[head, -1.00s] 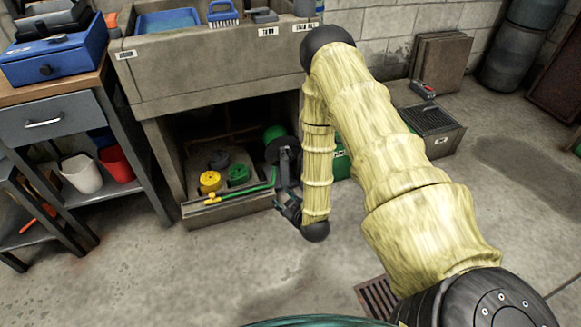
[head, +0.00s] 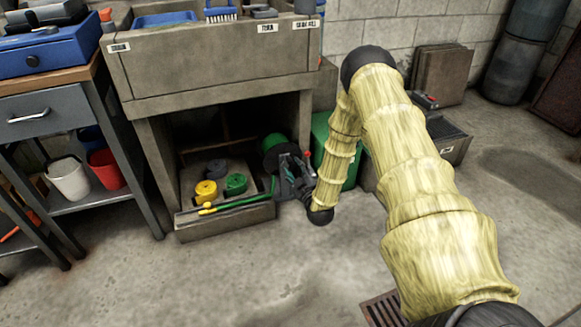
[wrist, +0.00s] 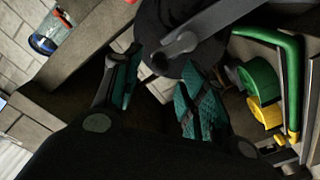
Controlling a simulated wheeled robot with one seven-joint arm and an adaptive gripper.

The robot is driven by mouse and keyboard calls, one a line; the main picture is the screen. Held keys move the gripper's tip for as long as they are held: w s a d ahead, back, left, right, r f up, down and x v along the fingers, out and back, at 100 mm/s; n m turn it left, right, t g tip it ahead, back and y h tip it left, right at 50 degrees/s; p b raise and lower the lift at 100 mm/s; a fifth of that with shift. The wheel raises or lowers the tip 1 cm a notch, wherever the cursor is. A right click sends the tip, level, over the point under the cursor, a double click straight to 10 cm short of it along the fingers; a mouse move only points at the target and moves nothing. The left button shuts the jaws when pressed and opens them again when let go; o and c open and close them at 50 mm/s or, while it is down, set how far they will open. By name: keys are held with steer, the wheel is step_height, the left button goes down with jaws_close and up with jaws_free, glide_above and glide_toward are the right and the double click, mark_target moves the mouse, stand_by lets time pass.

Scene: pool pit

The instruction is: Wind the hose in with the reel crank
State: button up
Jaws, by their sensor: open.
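The hose reel shows in the head view as a green drum (head: 274,142) with dark parts, low at the right side of the opening under the sink. In the wrist view a black round part (wrist: 158,22), apparently the reel's side, fills the top, with a grey crank-like bar (wrist: 205,30) across it. My gripper (head: 293,176) is beside the reel, its teal-padded fingers open and apart. In the wrist view my gripper (wrist: 160,72) points at the black part and bar; I cannot tell whether it touches them. The crank's grip and the hose are not clearly visible.
A low tray (head: 225,226) holds yellow (head: 206,190) and green (head: 236,184) rolls, with a green rod (head: 240,201) along its front. The concrete sink (head: 215,75) overhangs the reel. A green box (head: 338,150) stands right of it. The front floor is clear.

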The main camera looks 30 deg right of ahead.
mark_target(291, 162)
steer(key=shift+b+x, duration=0.8)
steer(key=shift+x, duration=1.6)
jaws_close()
